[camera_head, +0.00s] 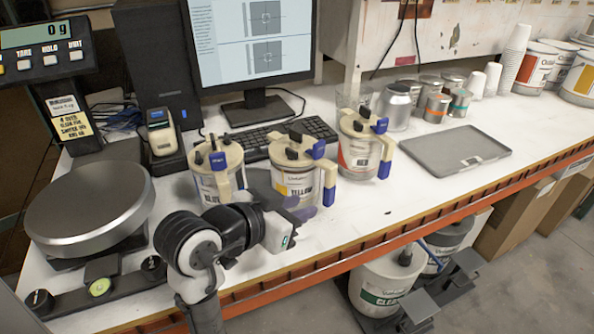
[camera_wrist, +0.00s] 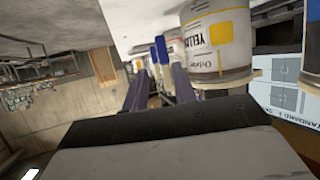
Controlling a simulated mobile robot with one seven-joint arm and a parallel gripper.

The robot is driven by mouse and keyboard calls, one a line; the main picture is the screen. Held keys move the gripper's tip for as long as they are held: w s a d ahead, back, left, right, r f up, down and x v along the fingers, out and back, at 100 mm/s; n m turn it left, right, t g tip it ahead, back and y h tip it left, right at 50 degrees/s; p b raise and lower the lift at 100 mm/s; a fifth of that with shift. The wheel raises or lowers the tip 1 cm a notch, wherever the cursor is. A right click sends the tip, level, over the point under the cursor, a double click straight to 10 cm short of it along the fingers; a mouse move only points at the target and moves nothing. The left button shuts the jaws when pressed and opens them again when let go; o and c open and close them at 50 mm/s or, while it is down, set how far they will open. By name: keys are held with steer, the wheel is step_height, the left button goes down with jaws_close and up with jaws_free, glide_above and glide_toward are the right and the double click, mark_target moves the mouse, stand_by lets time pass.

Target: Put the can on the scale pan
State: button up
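The round grey scale pan (camera_head: 90,208) is bare at the left, and its display (camera_head: 44,33) reads 0 g. A white can with a yellow label (camera_head: 298,183), a beige lid and a blue-tipped handle stands upright on the table. It also shows in the wrist view (camera_wrist: 217,42). Similar cans stand on its left (camera_head: 206,187) and right (camera_head: 357,157). My gripper (camera_head: 299,208) is in front of the yellow can, low over the table's front part. In the wrist view, its dark fingers (camera_wrist: 155,90) stand apart with blue handles beyond them. I see nothing held between them.
The orange front edge (camera_head: 440,215) borders the white table. Larger buckets (camera_head: 385,285) stand below.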

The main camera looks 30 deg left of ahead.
mark_target(325, 198)
steer(key=x, duration=0.5)
steer(key=shift+w+d+p, duration=0.1)
steer(key=shift+w+p, duration=0.25)
steer(key=shift+w, duration=0.05)
steer(key=shift+p+x, duration=0.8)
steer(key=shift+x, duration=1.8)
steer(key=shift+f, duration=0.15)
jaws_close()
steer(key=shift+a, duration=0.2)
